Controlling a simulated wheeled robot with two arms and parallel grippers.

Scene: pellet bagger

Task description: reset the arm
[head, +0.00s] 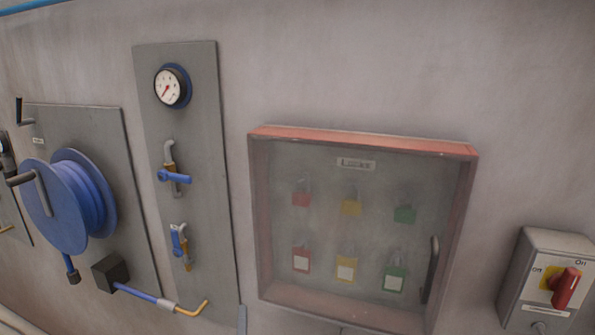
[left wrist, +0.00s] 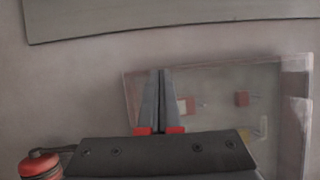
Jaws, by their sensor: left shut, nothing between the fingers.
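In the left wrist view my left gripper (left wrist: 161,75) points up the picture, its two grey fingers together with nothing between them. Behind it is the wall, with part of the lock cabinet to its right. In the head view only a small grey tip of my left gripper (head: 242,318) shows at the bottom edge, between the valve panel and the lock cabinet. Whether it touches anything there, I cannot tell. Most of the left arm is out of the head view. My right gripper is in neither view.
The red-framed lock cabinet (head: 365,134) has a clear front and several coloured padlocks inside. Left of it are a valve panel (head: 205,130) with a gauge (head: 171,87) and blue-handled valves, and a blue hose reel (head: 62,205). A red rotary switch (head: 566,288) is at right.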

